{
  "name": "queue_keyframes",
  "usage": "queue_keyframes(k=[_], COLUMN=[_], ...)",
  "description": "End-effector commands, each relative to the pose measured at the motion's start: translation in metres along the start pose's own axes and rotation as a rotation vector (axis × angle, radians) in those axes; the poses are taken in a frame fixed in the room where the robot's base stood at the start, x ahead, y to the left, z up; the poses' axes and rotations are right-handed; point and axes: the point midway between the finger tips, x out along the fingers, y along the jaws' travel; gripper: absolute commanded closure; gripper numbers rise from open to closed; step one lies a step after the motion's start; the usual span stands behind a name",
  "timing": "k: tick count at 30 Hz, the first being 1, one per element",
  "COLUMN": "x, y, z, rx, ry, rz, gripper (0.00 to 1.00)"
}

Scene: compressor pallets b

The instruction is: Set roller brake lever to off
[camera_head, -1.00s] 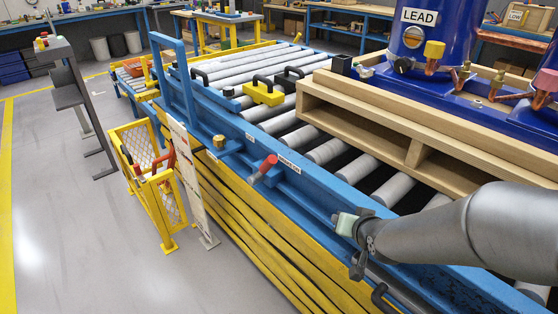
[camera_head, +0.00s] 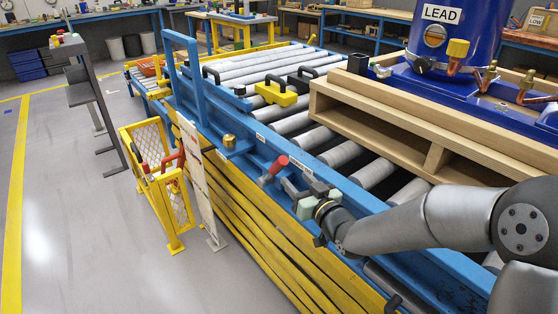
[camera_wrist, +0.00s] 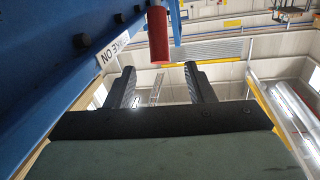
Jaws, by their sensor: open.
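The roller brake lever (camera_head: 273,168) has a red grip and sits on the blue side rail of the conveyor, tilted up to the right. Its red grip (camera_wrist: 158,38) hangs at the top centre of the wrist view, beyond the fingertips and between their lines. A white label (camera_head: 301,165) lies just right of the lever; in the wrist view this label (camera_wrist: 113,49) ends in "ON". My gripper (camera_head: 292,187) is open and empty, just right of the lever and apart from it. Its two fingers (camera_wrist: 160,76) point toward the grip in the wrist view.
The blue rail (camera_head: 340,182) runs close beside my gripper. A wooden pallet (camera_head: 400,131) on the rollers carries a blue compressor (camera_head: 455,35). A brass-coloured knob (camera_head: 229,141) sits farther along the rail. A yellow mesh guard (camera_head: 150,160) stands left, with open floor beyond.

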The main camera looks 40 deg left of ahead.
Motion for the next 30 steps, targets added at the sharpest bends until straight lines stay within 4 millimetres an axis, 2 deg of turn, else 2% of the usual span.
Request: queue_keyframes(k=[1,9,15,21,29,30], x=[0.013,0.070,0.100,0.112,0.112,0.112], y=[0.000,0.000,0.000,0.001,0.001,0.001], z=[0.000,0.000,0.001,0.001,0.000,0.000], rx=[0.001,0.001,0.001,0.001,0.001,0.001], ry=[0.001,0.001,-0.001,-0.002,-0.002,-0.002], rz=[-0.001,0.000,0.001,0.002,0.002,0.002], gripper=[0.51,0.51,0.51,0.51,0.51,0.63])
